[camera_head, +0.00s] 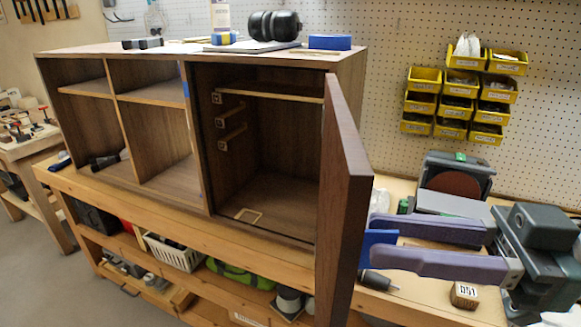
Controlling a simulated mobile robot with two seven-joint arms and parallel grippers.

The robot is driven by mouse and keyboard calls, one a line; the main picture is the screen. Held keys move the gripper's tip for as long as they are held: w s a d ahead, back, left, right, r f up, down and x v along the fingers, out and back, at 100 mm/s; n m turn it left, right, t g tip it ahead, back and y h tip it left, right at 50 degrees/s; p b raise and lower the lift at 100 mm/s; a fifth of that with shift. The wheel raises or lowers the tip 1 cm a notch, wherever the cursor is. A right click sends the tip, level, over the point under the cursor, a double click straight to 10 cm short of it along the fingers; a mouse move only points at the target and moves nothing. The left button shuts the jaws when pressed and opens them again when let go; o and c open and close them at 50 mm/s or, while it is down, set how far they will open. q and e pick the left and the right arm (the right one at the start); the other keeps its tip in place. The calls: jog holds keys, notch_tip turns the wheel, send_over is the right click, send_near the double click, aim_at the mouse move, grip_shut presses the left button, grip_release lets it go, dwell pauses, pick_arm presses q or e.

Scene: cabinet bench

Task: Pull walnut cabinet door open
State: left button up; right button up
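The walnut cabinet (130,55) stands on the wooden bench. Its door (336,205) is swung wide open at the right side and points out toward me. The compartment behind it is open to view, with a shelf and small wooden pegs inside. No handle shows; the door's outer face is turned away to the right. My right gripper (378,239) has two purple fingers spread apart, with nothing held between them. Its tips are just right of the door's free edge, on the outer-face side; I cannot tell whether they touch it. My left gripper is not in view.
Ear muffs (274,25), a blue box (330,42) and tools lie on the cabinet top. A sander (455,176) stands on the bench at the right, and a small wooden block (464,295) lies below my gripper. Yellow bins (462,83) hang on the pegboard.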

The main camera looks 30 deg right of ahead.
jog(key=v, duration=0.9)
jog(key=shift+s+d, duration=0.25)
jog(key=shift+d, duration=0.05)
jog(key=w+a+f+m+g+h, duration=0.35)
jog(key=a+f+m+h, duration=0.35)
jog(key=f+h, duration=0.55)
jog(key=s+a+r+g+p, duration=0.1)
jog(key=s+a+r+g, duration=0.25)
jog(key=s+g, duration=0.2)
notch_tip(320, 180, up, 24)
jog(key=p, duration=2.4)
jog(key=shift+s+d+m+t+h, duration=0.15)
jog(key=shift+d+m+t+h, duration=0.2)
jog(key=shift+m+t+h, duration=0.1)
